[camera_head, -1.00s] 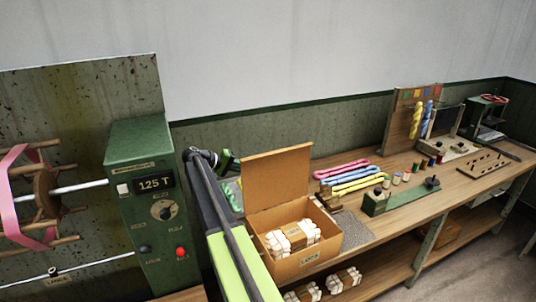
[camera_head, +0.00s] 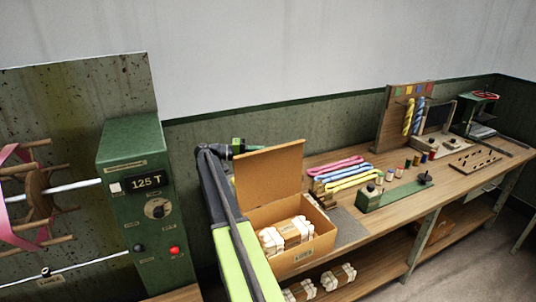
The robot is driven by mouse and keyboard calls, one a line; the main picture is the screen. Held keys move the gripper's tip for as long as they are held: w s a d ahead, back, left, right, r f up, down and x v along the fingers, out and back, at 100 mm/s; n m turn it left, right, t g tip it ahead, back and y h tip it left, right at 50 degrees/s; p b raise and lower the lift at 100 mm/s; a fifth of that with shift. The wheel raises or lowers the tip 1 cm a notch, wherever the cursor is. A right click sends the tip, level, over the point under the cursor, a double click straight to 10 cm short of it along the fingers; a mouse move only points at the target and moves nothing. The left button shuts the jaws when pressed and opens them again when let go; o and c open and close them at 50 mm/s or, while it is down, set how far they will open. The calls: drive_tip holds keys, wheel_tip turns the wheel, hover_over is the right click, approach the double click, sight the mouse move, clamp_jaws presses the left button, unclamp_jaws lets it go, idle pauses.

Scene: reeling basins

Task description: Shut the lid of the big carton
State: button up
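The big carton (camera_head: 300,259) is a brown cardboard box at the left end of the wooden bench. Its lid (camera_head: 269,174) stands upright at the back, open. Inside lie white skeins bound with a brown band (camera_head: 287,235). My arm reaches up along the carton's left side and bends toward the back. The end of my arm, with green parts, shows behind the lid's upper left corner. My gripper's fingers are hidden behind the lid, so I cannot tell whether they are open, shut or touching it.
Pink, blue and yellow skeins (camera_head: 345,175) lie right of the carton. A green-based tool (camera_head: 393,195) and several spools stand further right. A green control box (camera_head: 146,210) stands on the left. More bound skeins (camera_head: 301,291) lie on the lower shelf.

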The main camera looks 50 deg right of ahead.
drive_tip(key=shift+s+d, duration=0.25)
drive_tip(key=shift+d, duration=0.05)
clamp_jaws()
idle(1.1)
